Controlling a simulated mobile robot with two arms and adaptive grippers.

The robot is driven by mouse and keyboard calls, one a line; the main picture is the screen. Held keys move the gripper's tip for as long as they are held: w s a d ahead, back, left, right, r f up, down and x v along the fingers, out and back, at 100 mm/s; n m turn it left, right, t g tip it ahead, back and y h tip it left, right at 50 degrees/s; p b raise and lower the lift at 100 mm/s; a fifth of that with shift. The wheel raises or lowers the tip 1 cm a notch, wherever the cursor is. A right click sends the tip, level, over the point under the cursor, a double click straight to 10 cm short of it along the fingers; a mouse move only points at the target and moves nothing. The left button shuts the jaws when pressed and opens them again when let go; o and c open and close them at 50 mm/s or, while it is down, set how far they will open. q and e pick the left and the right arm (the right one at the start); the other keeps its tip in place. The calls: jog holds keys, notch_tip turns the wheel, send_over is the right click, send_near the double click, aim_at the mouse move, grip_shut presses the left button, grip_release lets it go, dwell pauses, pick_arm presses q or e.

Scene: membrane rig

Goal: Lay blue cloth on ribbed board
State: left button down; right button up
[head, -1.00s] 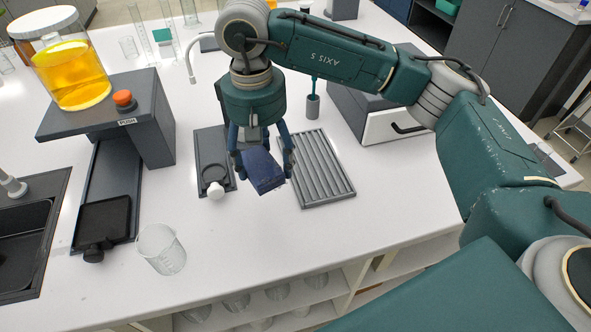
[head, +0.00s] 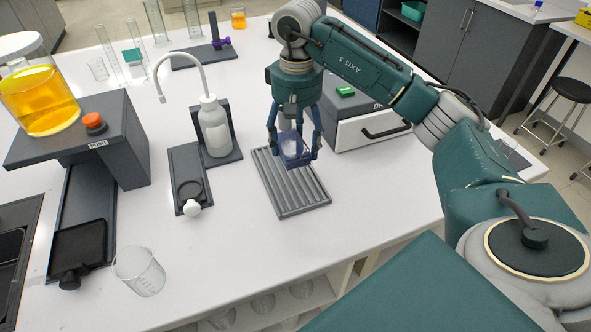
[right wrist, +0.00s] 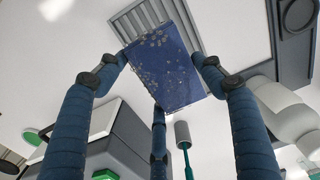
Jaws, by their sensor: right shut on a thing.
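The blue cloth (head: 291,151) is a small folded dark blue piece between the fingers of my right gripper (head: 292,154). In the right wrist view the cloth (right wrist: 166,72) shows as a flat panel with pale specks, between the fingertips. The grey ribbed board (head: 297,196) lies flat on the white bench. The gripper is shut on the cloth and holds it over the far part of the board, which it partly hides. In the right wrist view the ribbed board (right wrist: 146,20) shows behind the cloth. The gap between them is hard to judge. My left gripper is not in view.
A grey drawer box (head: 365,125) stands close behind and right of the board. A wash bottle (head: 215,130) and a dark tray with a ring (head: 187,165) stand to its left. A glass beaker (head: 140,272) is front left. The bench right of the board is clear.

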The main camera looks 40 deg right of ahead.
aim_at(296, 178)
notch_tip(296, 178, down, 9)
jog(key=shift+f+p, duration=0.2)
jog(key=shift+p, duration=0.75)
jog(key=shift+f, duration=0.1)
jog(key=o, duration=1.1)
notch_tip(296, 178, up, 11)
jog(key=b, duration=0.3)
jog(key=shift+r, duration=0.2)
jog(key=shift+d+r, duration=0.1)
jog(key=shift+r, duration=0.4)
